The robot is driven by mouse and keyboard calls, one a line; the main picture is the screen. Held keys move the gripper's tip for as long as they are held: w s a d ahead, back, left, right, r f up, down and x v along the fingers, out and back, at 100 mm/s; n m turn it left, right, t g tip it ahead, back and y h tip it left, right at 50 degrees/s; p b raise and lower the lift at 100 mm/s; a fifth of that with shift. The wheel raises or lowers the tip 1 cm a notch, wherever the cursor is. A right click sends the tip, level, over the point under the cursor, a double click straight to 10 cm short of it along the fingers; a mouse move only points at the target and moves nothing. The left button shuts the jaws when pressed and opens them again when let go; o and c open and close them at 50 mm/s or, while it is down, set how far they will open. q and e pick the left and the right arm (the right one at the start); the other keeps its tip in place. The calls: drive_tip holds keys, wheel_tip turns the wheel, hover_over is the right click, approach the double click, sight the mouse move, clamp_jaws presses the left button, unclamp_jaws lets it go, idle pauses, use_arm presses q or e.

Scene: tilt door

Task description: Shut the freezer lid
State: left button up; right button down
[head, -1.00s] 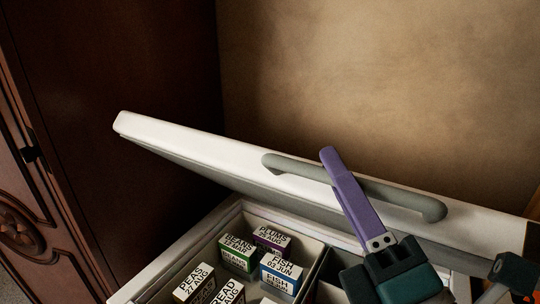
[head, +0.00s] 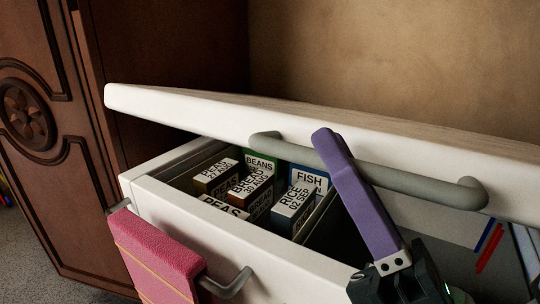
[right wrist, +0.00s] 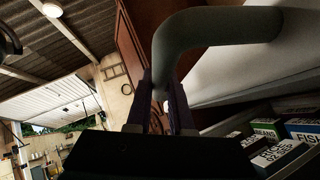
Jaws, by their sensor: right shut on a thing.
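The white freezer lid (head: 200,107) is partly open, tilted above the white freezer body (head: 190,215). A grey bar handle (head: 400,182) runs along the lid's front edge. My right gripper (head: 328,145), with purple fingers, is shut on this handle. In the right wrist view the handle (right wrist: 215,30) passes between the purple fingers (right wrist: 163,105). Labelled food boxes, marked beans, fish, rice, bread and peas, stand inside the freezer, such as the rice box (head: 293,208). My left gripper is not in view.
A dark carved wooden cabinet (head: 60,130) stands to the left. A plain tan wall (head: 400,60) is behind. The gap under the lid looks clear of boxes.

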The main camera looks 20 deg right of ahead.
wheel_tip(320, 180, down, 14)
drive_tip(key=s+a+n+g+y+b, duration=0.1)
drive_tip(key=n+y+b, duration=0.4)
drive_tip(key=b, duration=0.8)
drive_tip(key=shift+s+a+f+n+b, duration=0.25)
drive_tip(key=shift+a+n+b, duration=0.1)
drive_tip(key=shift+n, duration=0.25)
drive_tip(key=c, duration=0.8)
unclamp_jaws()
drive_tip(key=shift+d, duration=0.1)
drive_tip(key=b+v, duration=0.2)
drive_tip(key=v, duration=0.7)
drive_tip(key=shift+s+d+f+b, duration=0.2)
drive_tip(key=shift+f+b, duration=0.1)
drive_tip(key=shift+f, duration=0.05)
